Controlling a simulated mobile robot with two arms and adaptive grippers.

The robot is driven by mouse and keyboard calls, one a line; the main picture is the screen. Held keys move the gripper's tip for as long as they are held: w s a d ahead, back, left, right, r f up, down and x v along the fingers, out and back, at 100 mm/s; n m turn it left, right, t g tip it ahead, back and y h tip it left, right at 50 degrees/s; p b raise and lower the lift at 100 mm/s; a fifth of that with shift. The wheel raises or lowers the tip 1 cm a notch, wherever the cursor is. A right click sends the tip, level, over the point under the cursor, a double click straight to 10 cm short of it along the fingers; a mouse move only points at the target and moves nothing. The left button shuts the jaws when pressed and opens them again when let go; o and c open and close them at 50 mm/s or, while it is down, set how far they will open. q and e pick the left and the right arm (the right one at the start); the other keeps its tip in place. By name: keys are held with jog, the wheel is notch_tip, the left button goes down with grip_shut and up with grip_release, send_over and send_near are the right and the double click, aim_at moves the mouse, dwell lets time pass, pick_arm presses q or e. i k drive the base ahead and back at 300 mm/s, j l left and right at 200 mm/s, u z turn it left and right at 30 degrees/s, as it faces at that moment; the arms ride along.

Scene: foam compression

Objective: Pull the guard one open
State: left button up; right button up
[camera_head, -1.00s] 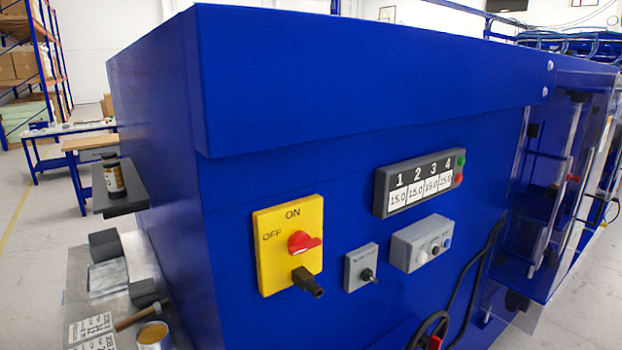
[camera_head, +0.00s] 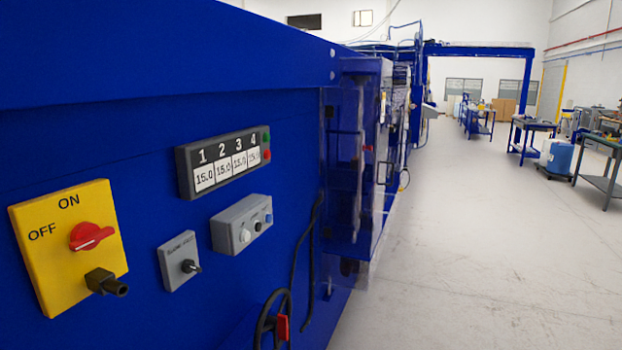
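A clear, see-through guard panel (camera_head: 345,165) stands at the far end of the blue machine's front, right of the control panel. It looks shut against the machine, but I see it at a steep angle and cannot be sure. Rods and a small red part show behind or on it. I cannot tell which guard carries the number one. Neither of my grippers is in view.
The blue machine (camera_head: 130,130) fills the left side. Open floor (camera_head: 470,260) lies right, with tables (camera_head: 530,135) farther back.

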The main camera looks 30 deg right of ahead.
aim_at(382, 146)
jog(key=z, duration=1.4)
jog(key=i+l+z, duration=0.1)
jog(key=i+z, duration=0.6)
jog(key=i+u, duration=0.15)
jog(key=i, duration=0.35)
jog(key=i+l+u, duration=0.15)
jog(key=i, duration=0.4)
jog(key=i+j+u, duration=0.2)
jog(key=i+u, duration=0.15)
jog(key=i, duration=0.4)
jog(key=i+u, duration=0.35)
jog(key=i, duration=0.4)
